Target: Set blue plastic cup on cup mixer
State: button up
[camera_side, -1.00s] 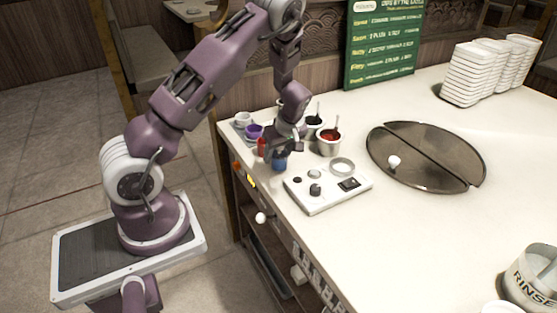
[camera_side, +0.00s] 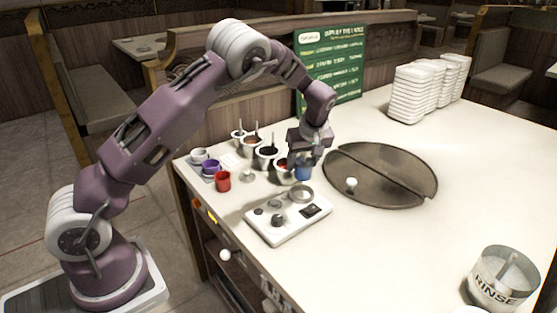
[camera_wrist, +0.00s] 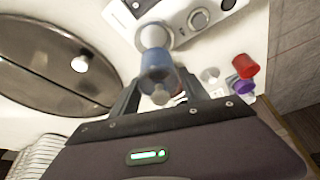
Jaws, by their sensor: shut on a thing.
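The blue plastic cup (camera_side: 303,171) is held in my gripper (camera_side: 303,160), above the counter just behind the cup mixer's ring. The cup mixer (camera_side: 262,233) is a white flat box with dark knobs, a small display and a round metal ring (camera_side: 301,194) at its back corner. In the wrist view the cup (camera_wrist: 160,78) sits between the two fingers of my gripper (camera_wrist: 163,95), and the mixer (camera_wrist: 182,22) shows at the top. There the cup overlaps the lower edge of the ring (camera_wrist: 155,37). The gap between cup and ring cannot be judged exactly.
A red cup (camera_side: 223,181) and a purple cup (camera_side: 210,167) stand at the counter's left. Several sauce wells (camera_side: 267,157) with spoons lie behind and left of my gripper. A dark round split grill (camera_side: 380,160) is to the right.

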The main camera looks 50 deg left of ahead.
jog(key=shift+f, duration=3.15)
jog(key=shift+f, duration=0.4)
jog(key=o, duration=1.5)
jog(key=shift+r, duration=4)
